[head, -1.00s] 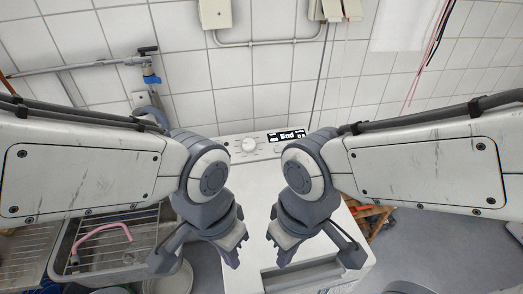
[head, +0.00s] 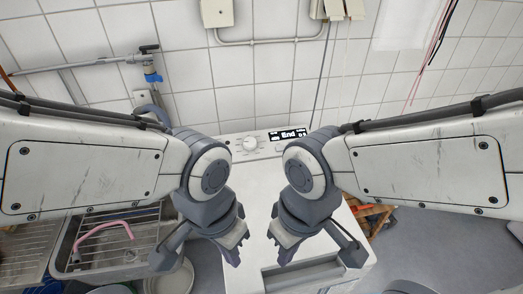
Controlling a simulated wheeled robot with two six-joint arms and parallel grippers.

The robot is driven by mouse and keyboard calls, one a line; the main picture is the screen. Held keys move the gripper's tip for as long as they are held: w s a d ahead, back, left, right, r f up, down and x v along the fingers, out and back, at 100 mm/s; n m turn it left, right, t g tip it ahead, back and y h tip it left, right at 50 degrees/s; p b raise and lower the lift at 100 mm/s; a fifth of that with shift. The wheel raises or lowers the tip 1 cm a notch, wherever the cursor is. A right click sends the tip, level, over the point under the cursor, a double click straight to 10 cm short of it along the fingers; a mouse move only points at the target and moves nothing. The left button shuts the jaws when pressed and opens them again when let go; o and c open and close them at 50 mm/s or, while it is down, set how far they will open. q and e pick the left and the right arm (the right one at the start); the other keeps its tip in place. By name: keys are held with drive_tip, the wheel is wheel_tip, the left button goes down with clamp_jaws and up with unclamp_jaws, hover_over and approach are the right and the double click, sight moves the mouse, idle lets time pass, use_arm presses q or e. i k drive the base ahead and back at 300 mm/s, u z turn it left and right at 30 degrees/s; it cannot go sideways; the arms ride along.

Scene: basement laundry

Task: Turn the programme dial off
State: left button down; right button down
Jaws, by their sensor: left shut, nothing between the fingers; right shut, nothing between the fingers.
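The programme dial (head: 249,144) is a round white knob on the washing machine's control panel (head: 262,153), at the back of the machine's white top (head: 258,185). A small black display (head: 288,135) to its right reads "End". My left gripper (head: 238,262) is shut and empty, held over the left part of the machine, nearer to me than the dial. My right gripper (head: 281,260) is shut and empty, over the front of the machine. Neither touches the dial. The dial's pointer mark is too small to read.
A metal sink (head: 68,268) with a pink hose (head: 103,228) stands at the left. A white bucket (head: 170,283) is on the floor beside the machine. A tiled wall (head: 275,75) with pipes rises behind.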

sight(250, 143)
drive_tip(key=k, duration=0.5)
drive_tip(key=u, duration=2.6)
drive_tip(key=i, duration=0.8)
drive_tip(key=z, duration=3)
drive_tip(key=i, duration=0.5)
